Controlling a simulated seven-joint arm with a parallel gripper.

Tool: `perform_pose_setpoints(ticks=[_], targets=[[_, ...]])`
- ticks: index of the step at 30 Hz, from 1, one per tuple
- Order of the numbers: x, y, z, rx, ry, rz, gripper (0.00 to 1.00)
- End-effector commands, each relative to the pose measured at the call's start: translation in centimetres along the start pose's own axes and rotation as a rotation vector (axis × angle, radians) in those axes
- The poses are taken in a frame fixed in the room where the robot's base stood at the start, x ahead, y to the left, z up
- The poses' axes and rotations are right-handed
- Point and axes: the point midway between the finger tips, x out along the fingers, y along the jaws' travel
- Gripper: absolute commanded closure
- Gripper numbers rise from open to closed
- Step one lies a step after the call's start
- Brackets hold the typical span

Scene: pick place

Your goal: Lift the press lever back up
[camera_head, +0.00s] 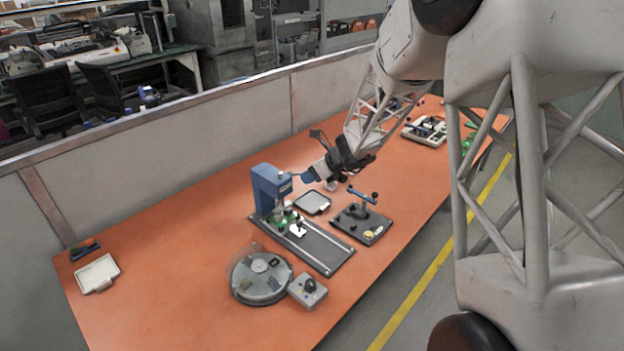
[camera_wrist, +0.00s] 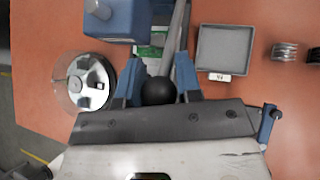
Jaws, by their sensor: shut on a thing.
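The blue press (camera_head: 268,188) stands upright on a dark base plate with rails near the middle of the table; its blue head (camera_wrist: 110,18) also shows at the top of the wrist view. My gripper (camera_head: 309,176) is beside the press, to its right in the head view. In the wrist view my gripper (camera_wrist: 158,88) has its two blue fingers on either side of a black ball knob (camera_wrist: 158,91), shut on it. The knob is the end of the press lever, whose grey arm runs up from it in the wrist view. In the head view the knob is hidden by the fingers.
A grey tray (camera_head: 325,205) lies right of the press. A round turntable (camera_head: 238,278) and a small control box (camera_head: 307,290) stand in front. A plate with a blue-handled clamp (camera_head: 361,222) is at right. A white tray (camera_head: 97,274) lies far left.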

Motion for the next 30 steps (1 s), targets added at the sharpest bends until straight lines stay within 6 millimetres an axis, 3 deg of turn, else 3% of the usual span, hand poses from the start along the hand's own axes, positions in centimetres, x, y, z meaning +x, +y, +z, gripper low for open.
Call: perform_pose_setpoints(ticks=[30], targets=[[-0.3, 0.2, 3.6, 0.006, 0.029, 0.009, 1.0]])
